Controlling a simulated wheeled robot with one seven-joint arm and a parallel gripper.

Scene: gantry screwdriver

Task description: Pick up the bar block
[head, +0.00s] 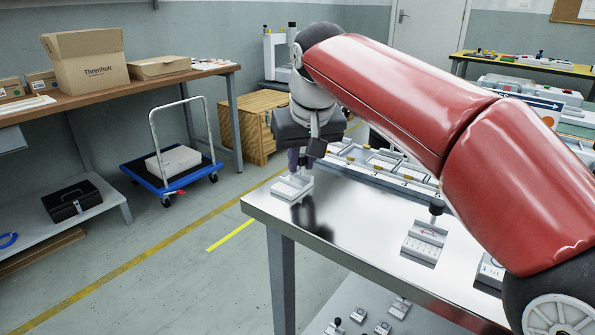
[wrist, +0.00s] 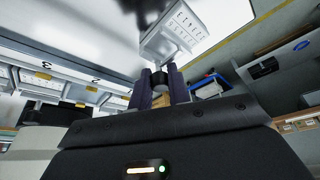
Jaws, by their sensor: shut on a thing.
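A light grey stepped block (head: 292,187) is at the far left corner of the steel table in the head view. My gripper (head: 298,163) is directly above it, with its fingers down at its top. In the wrist view the block (wrist: 172,35) shows rows of small dark marks, too small to read surely as bars. My purple fingers (wrist: 165,78) are shut around its dark round knob (wrist: 179,69). I cannot tell whether its underside touches the table or hangs just above.
The steel table (head: 345,235) also holds a second knobbed block (head: 425,240), another block (head: 489,271) at right and a long numbered fixture (head: 375,165) behind. Small blocks lie on its lower shelf. A blue cart (head: 172,172) stands on the floor at left.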

